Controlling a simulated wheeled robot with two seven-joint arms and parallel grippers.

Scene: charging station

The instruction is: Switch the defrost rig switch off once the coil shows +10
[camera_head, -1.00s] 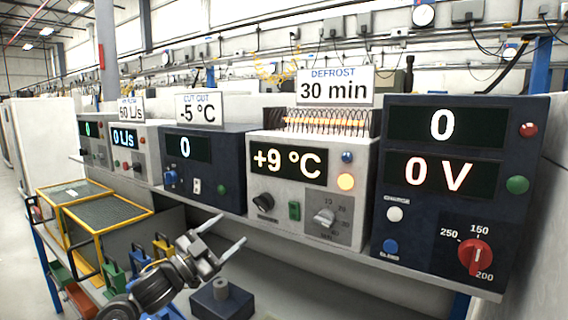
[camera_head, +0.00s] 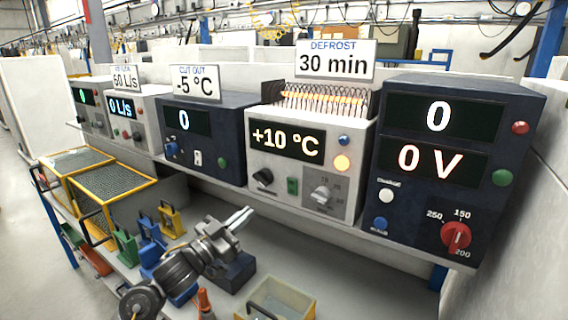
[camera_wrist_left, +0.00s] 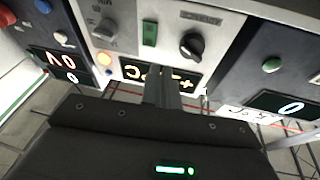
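The defrost rig (camera_head: 312,205) is a white box under a "DEFROST 30 min" sign. Its display (camera_head: 287,140) reads +10 °C. The coil (camera_head: 312,99) on top glows orange and the amber lamp (camera_head: 342,162) is lit. A green switch (camera_head: 292,186) sits between a black knob and a grey dial; its position is too small to tell. In the left wrist view the panel is upside down, with the green switch (camera_wrist_left: 149,34) visible beyond the fingers. My left gripper (camera_head: 246,214) is shut and empty, below and left of the switch, apart from the panel. My right gripper is not in view.
A dark unit with a red knob (camera_head: 456,236) stands right of the rig, a dark "CUT OUT" unit (camera_head: 228,145) left. Below are a clear-sided bin (camera_head: 283,292), a dark block and coloured handled items. Open space lies in front of the panels.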

